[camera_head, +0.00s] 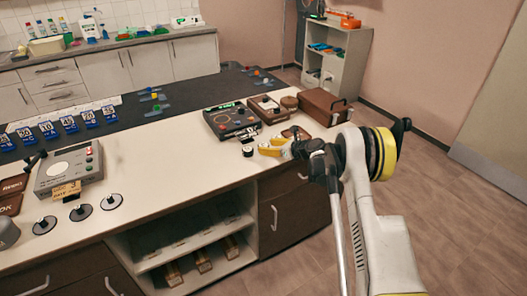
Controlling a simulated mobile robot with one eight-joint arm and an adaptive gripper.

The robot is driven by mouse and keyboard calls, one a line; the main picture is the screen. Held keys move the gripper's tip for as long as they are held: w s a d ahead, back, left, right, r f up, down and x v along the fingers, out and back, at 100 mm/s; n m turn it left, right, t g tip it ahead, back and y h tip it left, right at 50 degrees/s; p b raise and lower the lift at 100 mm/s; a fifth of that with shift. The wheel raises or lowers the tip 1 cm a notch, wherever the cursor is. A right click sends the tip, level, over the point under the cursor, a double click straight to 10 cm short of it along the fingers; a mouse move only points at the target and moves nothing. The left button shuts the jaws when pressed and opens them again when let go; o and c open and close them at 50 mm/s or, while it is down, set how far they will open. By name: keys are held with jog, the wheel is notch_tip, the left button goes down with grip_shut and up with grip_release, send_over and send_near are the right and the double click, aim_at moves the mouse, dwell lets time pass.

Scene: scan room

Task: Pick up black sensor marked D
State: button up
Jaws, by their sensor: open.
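My gripper (267,148), with yellow fingers, is open over the front right part of the white worktop. A small dark round piece with a pale top (248,151) stands on the worktop just left of the fingertips, apart from them. It may be the black sensor, but no letter D can be read on it.
A dark control box (231,121) stands behind the gripper, with a brown box (268,109) and a brown case (325,107) to its right. A grey device (69,169) stands at left. The worktop's middle (165,170) is clear.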

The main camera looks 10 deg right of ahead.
jog(key=x, duration=0.2)
jog(key=shift+w+a+f, duration=0.2)
jog(key=shift+w, duration=0.05)
jog(key=shift+r, duration=0.1)
jog(key=c, duration=0.9)
